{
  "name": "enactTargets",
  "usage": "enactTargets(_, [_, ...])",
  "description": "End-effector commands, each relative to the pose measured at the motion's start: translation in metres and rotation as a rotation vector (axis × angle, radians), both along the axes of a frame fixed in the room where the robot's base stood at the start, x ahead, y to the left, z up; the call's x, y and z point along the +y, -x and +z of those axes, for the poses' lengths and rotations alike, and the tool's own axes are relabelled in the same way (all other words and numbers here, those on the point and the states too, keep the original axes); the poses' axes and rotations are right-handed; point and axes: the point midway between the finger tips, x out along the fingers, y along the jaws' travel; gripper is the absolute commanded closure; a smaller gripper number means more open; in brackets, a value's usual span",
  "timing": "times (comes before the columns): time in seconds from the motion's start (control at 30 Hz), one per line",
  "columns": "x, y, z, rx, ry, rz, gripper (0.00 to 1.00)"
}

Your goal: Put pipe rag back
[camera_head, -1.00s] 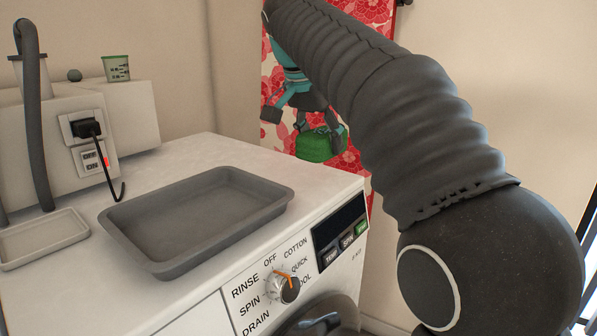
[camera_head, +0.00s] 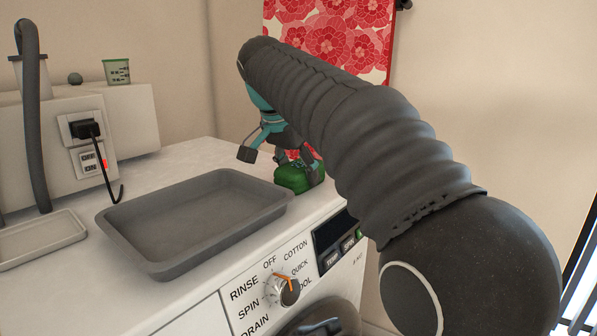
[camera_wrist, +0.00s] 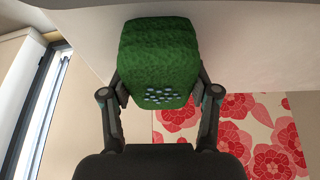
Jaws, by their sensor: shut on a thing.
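The pipe rag appears to be the green, textured block (camera_head: 297,178) near the washing machine's right back edge in the head view. In the wrist view the green rag (camera_wrist: 160,50) sits between the two fingers, with a patch of pale dots on its near face. My gripper (camera_wrist: 160,92) is shut on it from both sides. In the head view my gripper (camera_head: 275,153) is teal and dark grey, partly hidden behind my arm. I cannot tell whether the rag touches the machine top.
A grey tray (camera_head: 112,222) lies empty on the white washing machine (camera_head: 190,150). A small pale tray (camera_head: 40,240), a hose (camera_head: 32,120), a plugged socket (camera_head: 88,130) and a green cup (camera_head: 117,71) are at left. A red floral cloth (camera_head: 330,40) hangs behind.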

Motion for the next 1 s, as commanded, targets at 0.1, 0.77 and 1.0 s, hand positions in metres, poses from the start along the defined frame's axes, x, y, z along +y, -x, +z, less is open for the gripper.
enactTargets(0.1, [0.0, 0.0, -0.003, 0.0, 0.0, 0.0, 0.67])
enactTargets(0.77, [0.005, 0.005, 0.019, -0.002, -0.001, 0.001, 0.14])
enactTargets(1.0, [0.016, 0.019, 0.065, -0.004, -0.002, 0.002, 0.14])
